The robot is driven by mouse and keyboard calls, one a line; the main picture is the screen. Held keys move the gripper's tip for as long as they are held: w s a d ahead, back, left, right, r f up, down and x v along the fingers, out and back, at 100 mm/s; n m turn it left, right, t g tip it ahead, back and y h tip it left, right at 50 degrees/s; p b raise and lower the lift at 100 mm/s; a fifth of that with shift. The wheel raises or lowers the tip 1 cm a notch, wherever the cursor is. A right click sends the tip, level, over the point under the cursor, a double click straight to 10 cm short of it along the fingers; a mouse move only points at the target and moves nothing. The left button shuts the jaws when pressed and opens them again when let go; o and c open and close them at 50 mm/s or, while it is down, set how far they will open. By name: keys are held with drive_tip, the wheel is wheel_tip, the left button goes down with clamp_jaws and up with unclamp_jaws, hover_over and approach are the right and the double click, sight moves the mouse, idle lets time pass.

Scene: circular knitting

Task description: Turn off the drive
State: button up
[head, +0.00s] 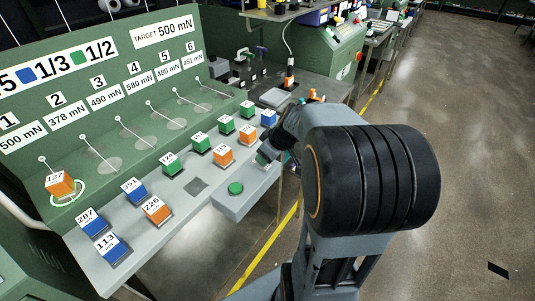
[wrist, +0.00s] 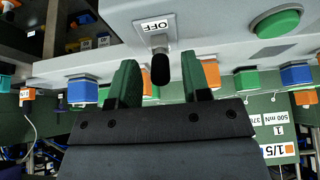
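In the wrist view, a lever switch with a black knob (wrist: 160,68) sticks out of the grey control box below a white OFF label (wrist: 155,26). A round green button (wrist: 278,21) is on the same box, to the right; it also shows in the head view (head: 236,188). My gripper (wrist: 161,82) is open, with its two green fingers on either side of the knob in the picture. I see gaps on both sides, and cannot tell how deep the knob sits between the fingers. In the head view my gripper (head: 265,158) and arm hide the lever.
Numbered cubes in blue, orange and green stand along the grey bench, such as an orange one (head: 223,150) close to my gripper. An orange cube (head: 60,184) sits at station 1 of the green panel (head: 130,55).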

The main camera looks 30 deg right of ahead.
drive_tip(key=shift+r, duration=0.1)
drive_tip(key=v, duration=1.3)
drive_tip(key=shift+s+d+r+p, duration=0.15)
drive_tip(key=shift+r+p, duration=0.1)
drive_tip(key=shift+p, duration=0.2)
drive_tip(key=s+a+m+h+p, duration=0.1)
drive_tip(key=s+a+m+p, duration=0.1)
drive_tip(key=a, duration=0.4)
drive_tip(key=s+a+f+m+g+h+p, duration=0.1)
drive_tip(key=s+a+m+p, duration=0.2)
drive_tip(key=a, duration=0.4)
drive_tip(key=shift+s+a+f+g+p, duration=0.25)
drive_tip(key=shift+s+p, duration=0.4)
drive_tip(key=shift+p, duration=0.4)
